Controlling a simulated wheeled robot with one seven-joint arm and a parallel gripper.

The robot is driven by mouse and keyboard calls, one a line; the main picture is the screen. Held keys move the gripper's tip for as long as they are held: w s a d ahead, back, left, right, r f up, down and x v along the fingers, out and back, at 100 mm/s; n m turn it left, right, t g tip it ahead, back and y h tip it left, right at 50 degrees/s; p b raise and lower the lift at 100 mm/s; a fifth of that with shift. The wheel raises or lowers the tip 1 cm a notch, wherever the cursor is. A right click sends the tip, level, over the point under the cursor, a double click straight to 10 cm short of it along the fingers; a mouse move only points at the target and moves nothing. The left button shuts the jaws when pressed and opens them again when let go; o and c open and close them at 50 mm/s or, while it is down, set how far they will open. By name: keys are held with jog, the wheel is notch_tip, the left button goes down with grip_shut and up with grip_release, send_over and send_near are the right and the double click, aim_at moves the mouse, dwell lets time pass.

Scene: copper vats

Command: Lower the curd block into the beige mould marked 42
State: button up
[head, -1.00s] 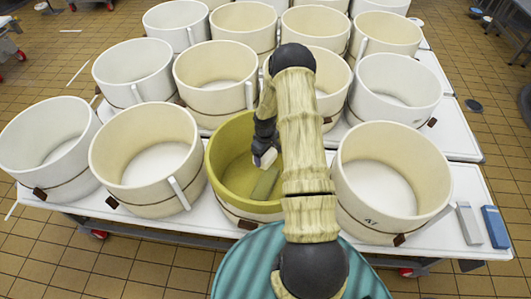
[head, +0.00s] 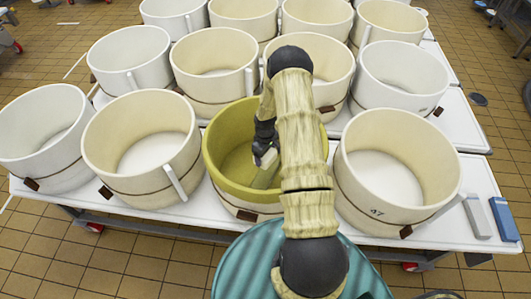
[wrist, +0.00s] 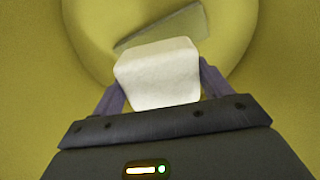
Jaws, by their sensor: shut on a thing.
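My gripper (head: 264,144) is shut on a pale, off-white curd block (wrist: 158,75), which also shows small in the head view (head: 267,158). It holds the block inside the opening of an olive-yellow mould (head: 222,181). The mould's inner wall fills the wrist view (wrist: 40,80). A flat grey-green strip (wrist: 160,27) shows on its floor beyond the block. Just right of the yellow mould is a beige mould (head: 353,175) with a small dark number, which looks like 47. I cannot read a 42 on any mould. My arm hides part of the yellow mould's right side.
Several white and cream moulds crowd the white tables, such as a cream one (head: 100,150) to the left and a beige one (head: 185,62) behind. A grey block (head: 477,217) and a blue block (head: 504,219) lie at the right table end. The moulds stand close together.

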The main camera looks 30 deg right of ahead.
jog(key=shift+f+b, duration=2.85)
jog(key=shift+f, duration=1.3)
jog(key=shift+f+b, duration=0.65)
jog(key=shift+f, duration=0.15)
jog(key=o, duration=1.2)
jog(key=shift+o, duration=0.2)
notch_tip(320, 180, up, 17)
jog(key=shift+r, duration=0.2)
jog(key=shift+r, duration=0.1)
